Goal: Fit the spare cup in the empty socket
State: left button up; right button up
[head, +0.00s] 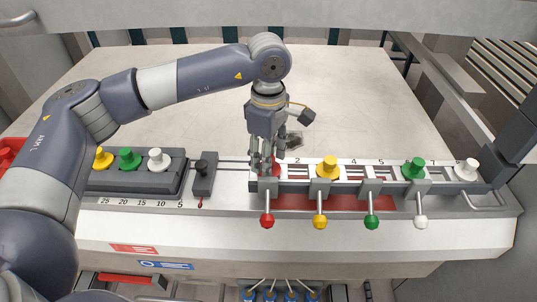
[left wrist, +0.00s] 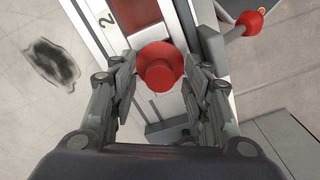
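A red cup (left wrist: 160,70) with a narrower round top and a wider flange stands between the fingertips of my left gripper in the left wrist view. In the head view, my left gripper (head: 264,160) points down at the left end of the slotted rail (head: 300,172). Its fingers stand on both sides of the cup and look slightly apart from its narrow top; firm contact is not visible. Yellow (head: 327,167), green (head: 414,168) and white (head: 467,169) cups stand along the rail. The hand hides most of the red cup there. My right gripper is out of view.
A dark block (head: 130,180) at left holds yellow, green and white cups above numbers. Red, yellow, green and white ball levers (head: 320,222) project from the rail's front. The pale table behind is clear.

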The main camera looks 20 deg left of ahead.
pick_arm(q)
jog(key=shift+r, duration=0.15)
notch_tip(320, 180, up, 12)
dwell(0.6)
jog(key=shift+f, duration=0.2)
